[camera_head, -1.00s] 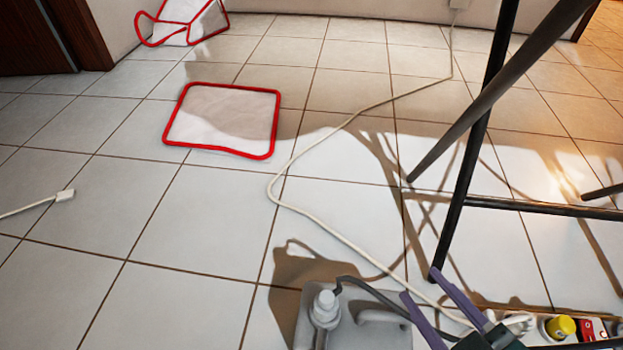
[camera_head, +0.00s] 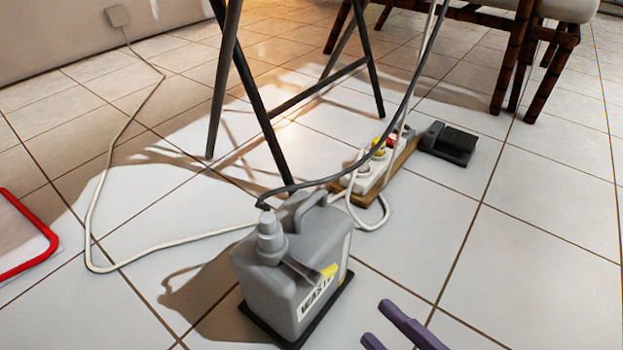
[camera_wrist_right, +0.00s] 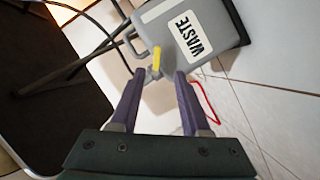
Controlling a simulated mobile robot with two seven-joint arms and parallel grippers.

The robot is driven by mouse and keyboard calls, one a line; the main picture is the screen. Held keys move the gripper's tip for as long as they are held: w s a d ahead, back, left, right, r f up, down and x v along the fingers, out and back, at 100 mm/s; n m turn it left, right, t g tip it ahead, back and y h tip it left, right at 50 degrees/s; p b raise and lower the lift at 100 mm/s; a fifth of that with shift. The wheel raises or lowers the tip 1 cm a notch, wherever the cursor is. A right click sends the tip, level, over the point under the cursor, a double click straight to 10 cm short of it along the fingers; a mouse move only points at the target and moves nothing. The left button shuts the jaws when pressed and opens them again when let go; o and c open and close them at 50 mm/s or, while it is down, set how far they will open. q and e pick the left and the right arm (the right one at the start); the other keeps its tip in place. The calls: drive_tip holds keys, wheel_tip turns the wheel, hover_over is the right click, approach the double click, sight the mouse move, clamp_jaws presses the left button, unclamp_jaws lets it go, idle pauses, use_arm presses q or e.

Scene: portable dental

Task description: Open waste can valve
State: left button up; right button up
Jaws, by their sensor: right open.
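The grey waste can (camera_head: 262,292) stands upright on a black base on the tiled floor, with a white WASTE label (camera_head: 317,297) on its side. A small valve with a yellow handle (camera_head: 329,271) sticks out from the can's side. It also shows in the right wrist view (camera_wrist_right: 157,62), between and just beyond my fingertips. My right gripper (camera_head: 377,323), with purple fingers, is open and empty to the right of the can in the head view. In the right wrist view its fingertips (camera_wrist_right: 160,75) are on either side of the valve. I cannot tell whether they touch it. My left gripper is not in view.
A dark hose (camera_head: 335,177) runs from the can's cap up to the right. Behind the can lie a power strip (camera_head: 372,170), a white cable (camera_head: 97,215) and a black pedal (camera_head: 450,143). Dark stand legs (camera_head: 262,115) rise behind. Floor at the right is clear.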

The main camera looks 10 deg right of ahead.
sight(334, 273)
drive_tip(key=b+x, duration=0.3)
drive_tip(key=x, duration=0.5)
drive_tip(key=shift+w+d, duration=0.15)
drive_tip(key=shift+w+b, duration=0.5)
drive_tip(key=shift+w, duration=0.05)
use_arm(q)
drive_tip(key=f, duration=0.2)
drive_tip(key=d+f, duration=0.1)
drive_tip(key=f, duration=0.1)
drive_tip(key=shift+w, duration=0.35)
use_arm(e)
drive_tip(key=shift+w, duration=0.1)
drive_tip(key=c, duration=0.4)
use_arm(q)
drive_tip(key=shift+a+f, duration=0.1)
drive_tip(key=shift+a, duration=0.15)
use_arm(e)
clamp_jaws()
